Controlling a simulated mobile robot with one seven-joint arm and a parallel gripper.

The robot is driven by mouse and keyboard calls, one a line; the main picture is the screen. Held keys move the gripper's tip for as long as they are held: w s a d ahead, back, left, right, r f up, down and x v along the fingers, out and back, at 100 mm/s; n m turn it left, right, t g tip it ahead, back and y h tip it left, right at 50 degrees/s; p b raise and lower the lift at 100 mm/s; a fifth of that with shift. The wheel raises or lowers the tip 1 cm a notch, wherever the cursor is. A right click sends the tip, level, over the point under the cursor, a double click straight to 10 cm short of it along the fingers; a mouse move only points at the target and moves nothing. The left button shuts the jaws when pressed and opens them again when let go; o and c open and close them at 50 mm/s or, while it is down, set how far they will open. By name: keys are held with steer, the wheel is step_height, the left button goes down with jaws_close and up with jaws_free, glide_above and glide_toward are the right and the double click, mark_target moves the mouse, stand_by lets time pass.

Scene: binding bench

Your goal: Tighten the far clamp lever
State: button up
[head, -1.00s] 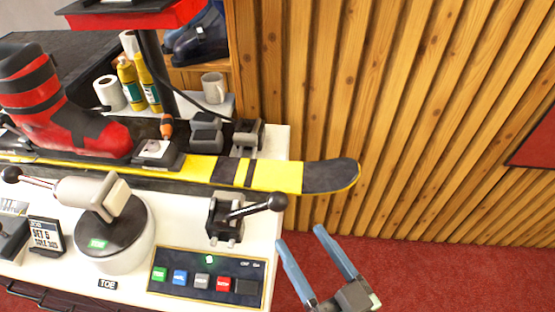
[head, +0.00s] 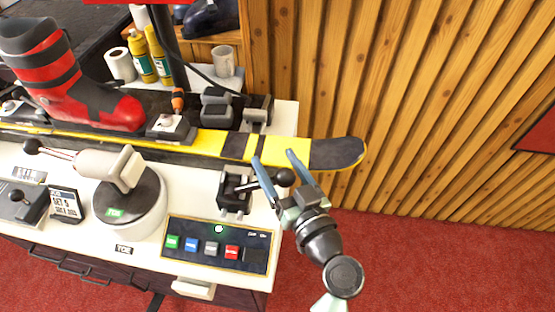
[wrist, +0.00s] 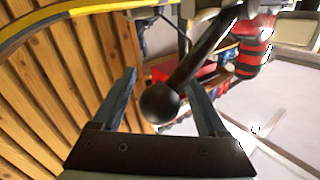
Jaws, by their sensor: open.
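The clamp lever is a dark rod with a round black knob (head: 285,177), rising from a black clamp block (head: 234,192) at the right end of the bench. My gripper (head: 276,158) is open at this lever, its two blue-grey fingers pointing toward the ski. In the wrist view the knob (wrist: 159,102) sits between the two open fingers, with a gap on each side. The rod runs from it up and to the right. The yellow and black ski (head: 283,149) lies along the bench behind the clamp. The red and black boot (head: 95,103) stands on it.
A button panel (head: 218,246) lies in front of the clamp. A round pedestal marked TOE (head: 130,205) with another lever stands left. A grey clamp (head: 257,112), mug (head: 223,61) and yellow bottles (head: 147,62) are behind. Red floor and ribbed wood wall lie right.

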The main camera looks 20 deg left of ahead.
jaws_close()
stand_by(0.4)
stand_by(1.0)
